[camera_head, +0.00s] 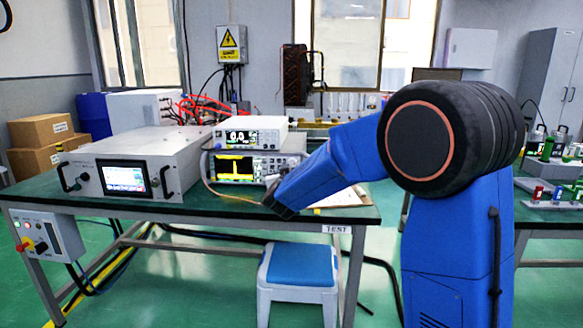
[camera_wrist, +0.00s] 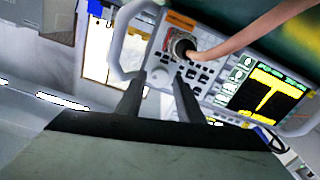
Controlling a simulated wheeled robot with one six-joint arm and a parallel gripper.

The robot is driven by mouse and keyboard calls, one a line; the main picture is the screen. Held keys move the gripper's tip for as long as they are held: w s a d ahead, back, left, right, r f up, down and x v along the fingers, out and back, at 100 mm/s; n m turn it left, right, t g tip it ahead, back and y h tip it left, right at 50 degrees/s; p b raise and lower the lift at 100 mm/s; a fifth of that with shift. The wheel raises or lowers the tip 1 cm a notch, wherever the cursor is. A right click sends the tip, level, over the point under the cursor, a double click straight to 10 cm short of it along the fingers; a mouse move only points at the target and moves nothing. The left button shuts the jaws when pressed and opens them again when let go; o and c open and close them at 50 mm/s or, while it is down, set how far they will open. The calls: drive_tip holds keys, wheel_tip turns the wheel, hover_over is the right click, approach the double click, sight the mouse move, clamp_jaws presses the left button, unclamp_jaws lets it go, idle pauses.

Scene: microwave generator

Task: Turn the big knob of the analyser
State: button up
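The analyser (camera_head: 235,169) is the grey bench instrument with a yellow trace on its screen, standing on the table. In the wrist view its front panel is turned nearly upside down, with its screen (camera_wrist: 265,95) at the right. A pale round knob (camera_wrist: 160,77) shows between my fingertips; it looks like the big knob. My gripper (camera_wrist: 160,80) has its two dark fingers apart, one on each side of that knob. I cannot tell whether they touch it. In the head view my arm's end covers the right of the analyser's panel.
A pinkish cable (camera_wrist: 250,32) runs to a round connector on the panel, close beyond my fingertips. A white meter (camera_head: 250,135) sits on top of the analyser. A large grey generator (camera_head: 140,160) stands to its left. A blue stool (camera_head: 299,265) is below the table edge.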

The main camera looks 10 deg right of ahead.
drive_tip(key=shift+w+d, duration=0.2)
drive_tip(key=shift+w, duration=0.35)
drive_tip(key=c, duration=0.8)
drive_tip(key=m, duration=0.4)
drive_tip(key=shift+m, duration=1.8)
